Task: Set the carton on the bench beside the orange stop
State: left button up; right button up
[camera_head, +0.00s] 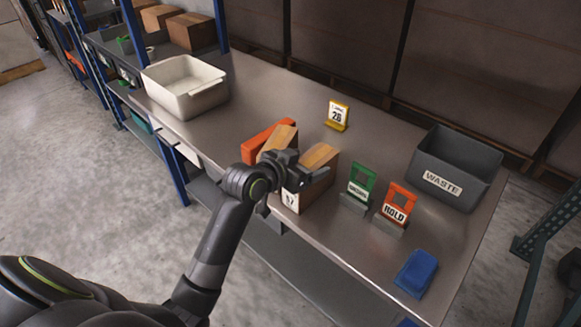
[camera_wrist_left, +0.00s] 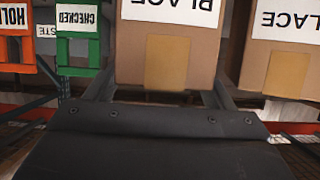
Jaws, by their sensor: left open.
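A brown carton (camera_head: 322,154) stands on the grey bench (camera_head: 270,95), with a white label low on its near side. A second brown carton (camera_head: 284,137) stands to its left, close beside the orange stop (camera_head: 262,141). My left gripper (camera_head: 308,177) is open at the near side of the first carton, partly hiding both cartons. In the left wrist view the first carton (camera_wrist_left: 168,65), with an upside-down "PLACE" label, shows between my left fingers (camera_wrist_left: 160,92). The second carton (camera_wrist_left: 280,55) shows to the right. My right gripper is not in view.
A green "CHECKED" sign (camera_head: 361,184) and an orange "HOLD" sign (camera_head: 397,203) stand right of the cartons. A yellow sign (camera_head: 338,115) stands behind. A grey waste bin (camera_head: 455,160), a blue object (camera_head: 415,273) and a white tub (camera_head: 186,88) also occupy the bench.

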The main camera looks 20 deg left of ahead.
pick_arm(q)
jog(key=v, duration=1.1)
jog(key=shift+s+p, duration=0.25)
jog(key=shift+p, duration=0.05)
jog(key=shift+a+r, duration=0.1)
